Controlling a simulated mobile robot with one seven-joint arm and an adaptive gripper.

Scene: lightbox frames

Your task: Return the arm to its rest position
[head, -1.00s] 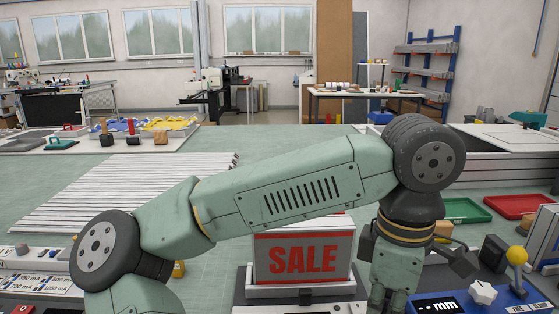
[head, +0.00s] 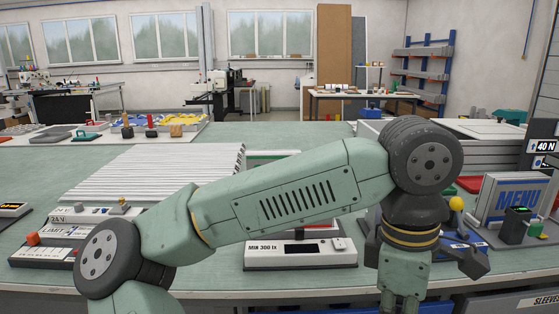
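Behind my arm are a device marked "MIN 300 lx" (head: 262,262), white profile strips (head: 150,170) and control panels at left. A blue-lettered "MENU" sign (head: 515,200) stands at right, beside a small dark display unit (head: 519,222). The bench's middle back is clear.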

